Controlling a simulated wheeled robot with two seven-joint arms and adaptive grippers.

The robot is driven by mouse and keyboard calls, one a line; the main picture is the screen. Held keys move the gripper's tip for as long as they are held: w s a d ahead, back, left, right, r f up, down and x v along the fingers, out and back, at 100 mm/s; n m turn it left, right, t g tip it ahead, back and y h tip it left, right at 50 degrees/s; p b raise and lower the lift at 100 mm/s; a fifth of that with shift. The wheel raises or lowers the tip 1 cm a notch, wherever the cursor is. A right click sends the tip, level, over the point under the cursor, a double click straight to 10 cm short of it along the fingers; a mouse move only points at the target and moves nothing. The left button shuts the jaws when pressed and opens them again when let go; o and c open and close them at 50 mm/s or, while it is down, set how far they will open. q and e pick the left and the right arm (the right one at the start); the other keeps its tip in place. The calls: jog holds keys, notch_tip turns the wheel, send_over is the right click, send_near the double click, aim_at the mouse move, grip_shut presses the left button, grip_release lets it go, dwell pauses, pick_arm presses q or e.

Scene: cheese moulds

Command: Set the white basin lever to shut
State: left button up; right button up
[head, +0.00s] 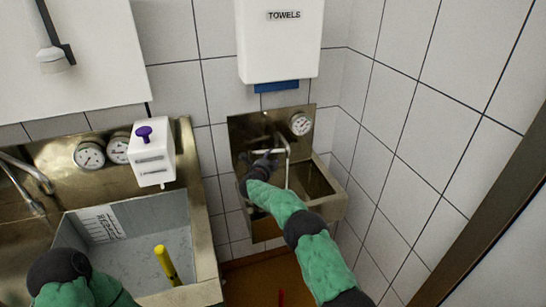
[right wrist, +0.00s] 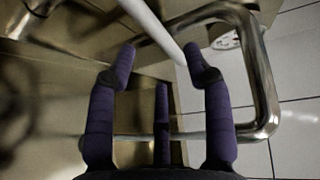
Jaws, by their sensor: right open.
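The small steel hand basin (head: 325,205) is on the back wall, with a bent metal spout (head: 288,165) over it. My right gripper (head: 264,158) is at the basin's back panel, beside the spout, and partly hides the fittings there. In the right wrist view my right gripper (right wrist: 160,62) is open, its dark purple fingers apart. A pale white rod (right wrist: 146,20), which looks like the lever, runs diagonally past the fingertips; I cannot tell whether they touch it. The spout (right wrist: 262,75) bends close by on the right. My left gripper does not show; only my left arm does.
A round gauge (head: 301,123) is on the basin panel. A towel dispenser (head: 281,45) hangs above. At left is a larger sink (head: 208,250) with a yellow object (head: 167,265) and a white box with a purple knob (head: 151,160). A tiled wall is close on the right.

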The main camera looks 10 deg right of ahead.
jog(key=shift+b+x, duration=0.65)
jog(key=shift+x, duration=1.9)
jog(key=shift+c, duration=0.3)
grip_shut()
